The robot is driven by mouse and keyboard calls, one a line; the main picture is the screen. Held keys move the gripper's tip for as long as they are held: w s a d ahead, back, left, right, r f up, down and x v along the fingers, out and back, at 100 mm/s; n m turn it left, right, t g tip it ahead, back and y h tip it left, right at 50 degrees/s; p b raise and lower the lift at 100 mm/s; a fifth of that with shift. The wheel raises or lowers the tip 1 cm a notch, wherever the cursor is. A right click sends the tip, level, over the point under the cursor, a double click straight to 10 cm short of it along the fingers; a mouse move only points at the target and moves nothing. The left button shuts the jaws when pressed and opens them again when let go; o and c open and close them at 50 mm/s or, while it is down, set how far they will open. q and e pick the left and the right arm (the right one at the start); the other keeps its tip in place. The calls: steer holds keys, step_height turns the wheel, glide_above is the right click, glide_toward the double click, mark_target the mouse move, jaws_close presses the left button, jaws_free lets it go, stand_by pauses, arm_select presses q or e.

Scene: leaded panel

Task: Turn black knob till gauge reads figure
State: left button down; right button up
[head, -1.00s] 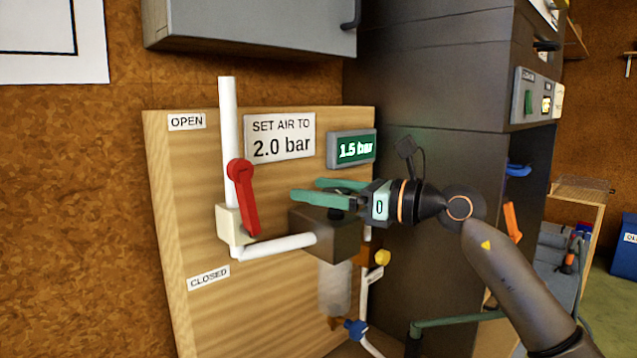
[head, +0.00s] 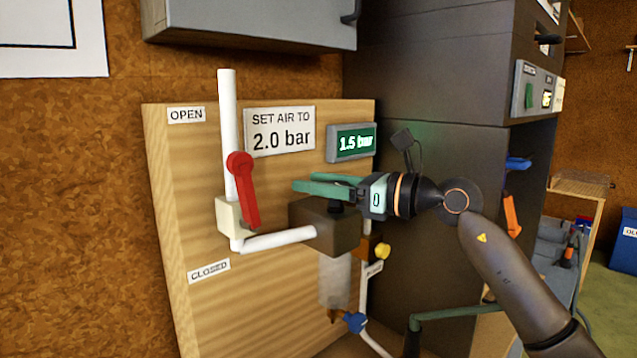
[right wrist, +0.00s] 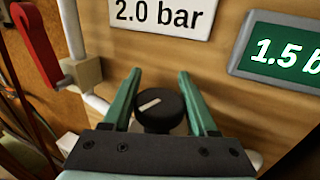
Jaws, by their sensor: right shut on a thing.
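The black knob (right wrist: 158,112) with a pale pointer line sits between my right gripper's two green fingers in the right wrist view. My right gripper (head: 305,187) is shut on it; in the head view the fingers mostly hide the knob, on top of the dark regulator block (head: 325,228). The pointer slants toward the upper right in the wrist view. The gauge (head: 351,143) shows 1.5 bar in white on green. The sign (head: 280,131) reads SET AIR TO 2.0 bar. My left gripper is not in view.
A red lever (head: 244,190) on a white pipe stands left of the block, between OPEN and CLOSED labels. A clear bowl (head: 334,280) hangs under the block, with a yellow knob (head: 383,251) and a blue valve (head: 354,322) nearby. A grey cabinet (head: 260,25) overhangs the board.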

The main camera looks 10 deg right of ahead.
steer(key=shift+c, duration=0.8)
steer(key=shift+w+d+m+t+h, duration=0.15)
steer(key=shift+m+t+h, duration=0.35)
steer(key=shift+t, duration=0.1)
steer(key=shift+w+d+m+t+h, duration=0.1)
steer(key=shift+w+m+t+h, duration=0.05)
steer(key=shift+m+t+h, duration=0.8)
steer(key=shift+h, duration=0.25)
steer(key=o, duration=1.4)
steer(key=shift+c, duration=0.2)
